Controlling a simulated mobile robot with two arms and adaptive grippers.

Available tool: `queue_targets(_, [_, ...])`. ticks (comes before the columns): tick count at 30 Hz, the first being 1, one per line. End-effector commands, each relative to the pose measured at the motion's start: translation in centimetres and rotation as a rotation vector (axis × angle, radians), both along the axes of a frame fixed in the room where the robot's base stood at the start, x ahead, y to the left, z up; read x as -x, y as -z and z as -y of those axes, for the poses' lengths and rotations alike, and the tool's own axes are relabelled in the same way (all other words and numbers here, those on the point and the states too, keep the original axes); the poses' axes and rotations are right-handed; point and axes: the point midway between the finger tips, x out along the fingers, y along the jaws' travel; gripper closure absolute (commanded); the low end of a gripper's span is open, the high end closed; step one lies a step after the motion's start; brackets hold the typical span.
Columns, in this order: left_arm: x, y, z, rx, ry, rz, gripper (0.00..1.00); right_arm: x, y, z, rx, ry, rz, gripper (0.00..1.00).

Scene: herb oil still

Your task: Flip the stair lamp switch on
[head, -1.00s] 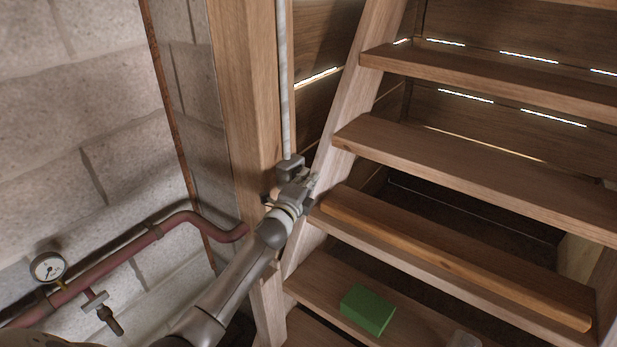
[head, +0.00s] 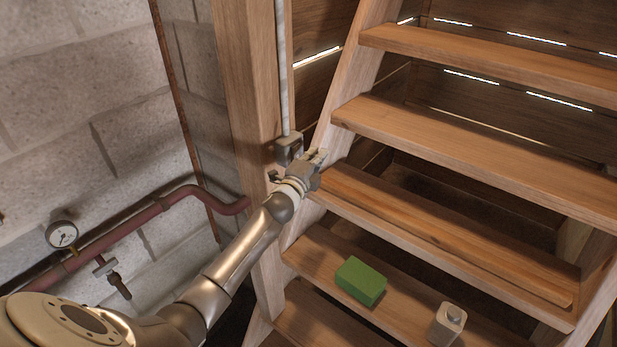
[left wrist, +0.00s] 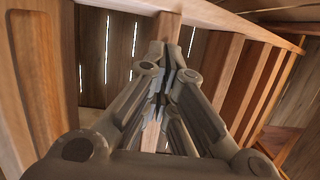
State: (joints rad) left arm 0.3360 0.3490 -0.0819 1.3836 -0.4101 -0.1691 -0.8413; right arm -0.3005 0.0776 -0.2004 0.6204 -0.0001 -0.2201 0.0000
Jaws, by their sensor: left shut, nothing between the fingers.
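The stair lamp switch is a small grey box (head: 288,149) on the wooden post, at the lower end of a pale conduit. My left gripper (head: 318,158) is just right of and below it in the head view, in front of the stair's side board. Its fingers are shut with nothing between them; the left wrist view shows them together (left wrist: 168,68). The gripper and wrist hide the area under the box, and I cannot make out the lever's position or whether they touch. The switch cannot be made out in the left wrist view. My right gripper is not in view.
Wooden stair treads (head: 450,150) rise on the right. A green block (head: 361,281) and a small grey box with a round top (head: 447,325) sit on a low tread. A red pipe (head: 150,215) with a gauge (head: 62,234) runs along the left block wall.

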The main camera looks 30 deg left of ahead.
Motion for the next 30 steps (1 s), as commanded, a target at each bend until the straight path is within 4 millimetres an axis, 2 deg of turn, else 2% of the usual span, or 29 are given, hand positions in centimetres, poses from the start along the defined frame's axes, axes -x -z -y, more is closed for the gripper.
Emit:
queue_targets(3, [1.3, 0.2, 0.0, -0.002, -0.001, -0.002, 1.00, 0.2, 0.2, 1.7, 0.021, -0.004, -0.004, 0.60])
queue_targets(6, [2.3, 0.2, 0.1, -0.002, 0.000, -0.002, 1.00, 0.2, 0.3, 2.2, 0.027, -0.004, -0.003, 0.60])
queue_targets(15, [6.5, 0.1, 0.6, -0.001, 0.000, -0.002, 1.00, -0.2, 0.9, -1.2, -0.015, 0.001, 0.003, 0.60])
queue_targets(22, [8.9, 0.0, 0.8, -0.002, -0.001, -0.001, 1.00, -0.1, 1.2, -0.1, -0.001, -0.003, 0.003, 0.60])
queue_targets(30, [9.6, -0.2, 0.9, -0.001, -0.002, -0.002, 1.00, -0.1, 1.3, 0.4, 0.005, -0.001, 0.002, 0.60])
